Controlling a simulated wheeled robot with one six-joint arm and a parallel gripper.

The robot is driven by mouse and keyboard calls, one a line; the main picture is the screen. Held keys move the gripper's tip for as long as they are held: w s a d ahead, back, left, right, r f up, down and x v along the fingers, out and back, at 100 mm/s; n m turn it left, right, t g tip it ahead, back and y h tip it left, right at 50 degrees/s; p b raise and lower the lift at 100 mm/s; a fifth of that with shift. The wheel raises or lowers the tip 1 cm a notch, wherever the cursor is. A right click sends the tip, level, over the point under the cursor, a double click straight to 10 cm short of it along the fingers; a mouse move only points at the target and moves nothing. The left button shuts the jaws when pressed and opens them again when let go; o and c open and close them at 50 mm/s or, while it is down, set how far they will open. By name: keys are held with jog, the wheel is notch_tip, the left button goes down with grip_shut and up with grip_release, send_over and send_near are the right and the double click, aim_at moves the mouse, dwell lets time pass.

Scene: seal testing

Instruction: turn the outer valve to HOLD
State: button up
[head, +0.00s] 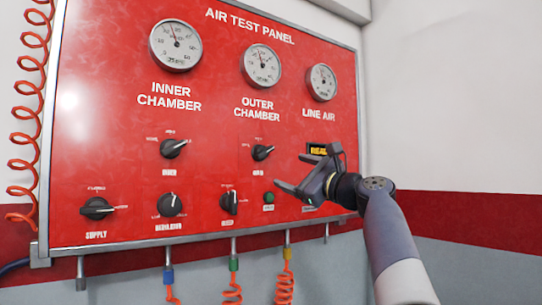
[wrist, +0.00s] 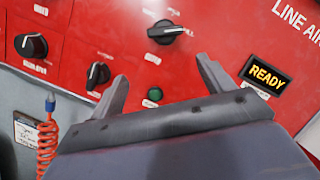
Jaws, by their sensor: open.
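The outer valve is a black knob (head: 263,152) under the OUTER CHAMBER label on the red air test panel (head: 110,125). Its pointer end is turned to the right and slightly up in the head view; the small labels around it are too blurred to read. It also shows in the wrist view as the upper middle knob (wrist: 165,31). My gripper (head: 292,171) is open and empty, in front of the panel, to the right of and a little below the knob. In the wrist view the outer valve lies beyond the gap between the fingertips (wrist: 163,70), apart from them.
An inner chamber knob (head: 173,148) is to the left. A lower knob (head: 229,202) and a green button (head: 268,197) sit below the outer valve. A lit READY display (wrist: 266,75) is to the right. Orange coiled hoses (head: 284,280) hang below the panel.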

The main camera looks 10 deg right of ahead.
aim_at(267, 154)
jog(key=w+a+r+p, duration=0.1)
jog(key=w+p, duration=0.1)
jog(key=w+a+r+y+p, duration=0.1)
jog(key=w+r+p, duration=0.1)
jog(key=w+a+r+m+y+p, duration=0.1)
jog(key=w, duration=0.1)
jog(key=shift+w+a+r+p, duration=0.2)
jog(key=shift+w+a+p, duration=0.1)
jog(key=shift+a+p, duration=0.1)
jog(key=shift+w+a, duration=0.4)
jog(key=shift+w, duration=0.1)
jog(key=c, duration=1)
